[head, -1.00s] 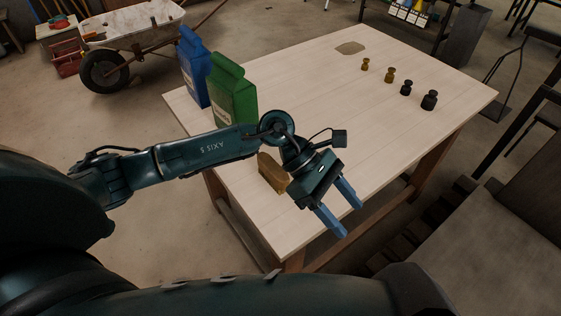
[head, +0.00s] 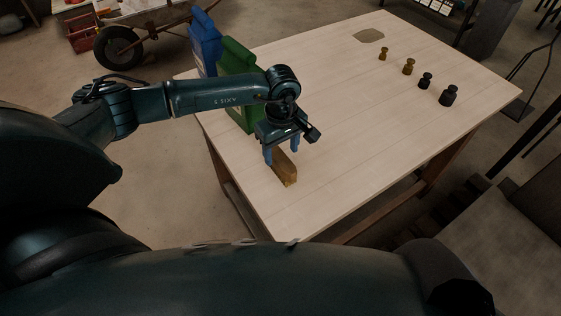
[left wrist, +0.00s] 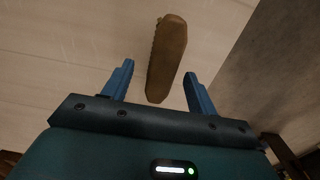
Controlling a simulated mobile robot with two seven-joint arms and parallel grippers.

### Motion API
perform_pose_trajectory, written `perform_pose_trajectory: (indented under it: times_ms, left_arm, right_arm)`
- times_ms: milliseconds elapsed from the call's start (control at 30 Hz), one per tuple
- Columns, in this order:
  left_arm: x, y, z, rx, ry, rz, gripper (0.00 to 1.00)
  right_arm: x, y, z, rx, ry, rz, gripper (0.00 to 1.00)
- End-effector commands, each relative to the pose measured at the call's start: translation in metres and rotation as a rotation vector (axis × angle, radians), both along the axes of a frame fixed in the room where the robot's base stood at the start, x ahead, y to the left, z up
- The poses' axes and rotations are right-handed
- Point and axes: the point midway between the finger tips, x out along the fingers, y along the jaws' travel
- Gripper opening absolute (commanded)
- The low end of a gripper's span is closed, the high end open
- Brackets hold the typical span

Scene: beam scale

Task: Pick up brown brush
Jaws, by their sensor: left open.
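The brown brush (head: 286,171) lies on the wooden table near its front left edge, in front of the green bag. In the head view my left gripper (head: 281,153) points down just above the brush, with its blue fingers open. In the left wrist view the brush (left wrist: 167,58) lies lengthwise, its near end between the two open fingers of the left gripper (left wrist: 158,82). I see a gap on each side, so it is not gripped. Part of the brush is hidden behind the gripper in the head view. My right gripper is not in view.
The green bag (head: 238,62) and the blue bag (head: 205,42) stand behind my left arm at the table's left edge. Several weights (head: 425,80) stand in a row at the table's far right. The table's middle (head: 345,110) is clear. A wheelbarrow (head: 120,45) stands on the floor behind.

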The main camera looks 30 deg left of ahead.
Motion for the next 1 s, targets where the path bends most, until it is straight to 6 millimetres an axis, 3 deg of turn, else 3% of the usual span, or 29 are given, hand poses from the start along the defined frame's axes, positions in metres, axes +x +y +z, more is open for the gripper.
perform_pose_trajectory:
  times_ms: [200, 333, 633, 1000]
  left_arm:
    - [-0.006, 0.0, -0.028, 0.0, 0.007, 0.0, 0.58]
    - [-0.005, 0.0, -0.045, 0.0, 0.004, 0.001, 0.58]
    - [-0.004, 0.0, -0.051, -0.002, 0.001, 0.0, 0.58]
    - [-0.004, 0.001, -0.051, -0.002, 0.001, 0.001, 0.29]
  right_arm:
    - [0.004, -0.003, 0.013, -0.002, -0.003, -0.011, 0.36]
    - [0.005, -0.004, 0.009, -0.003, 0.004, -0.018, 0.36]
    - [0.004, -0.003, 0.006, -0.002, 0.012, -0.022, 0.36]
    - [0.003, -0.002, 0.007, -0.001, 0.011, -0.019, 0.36]
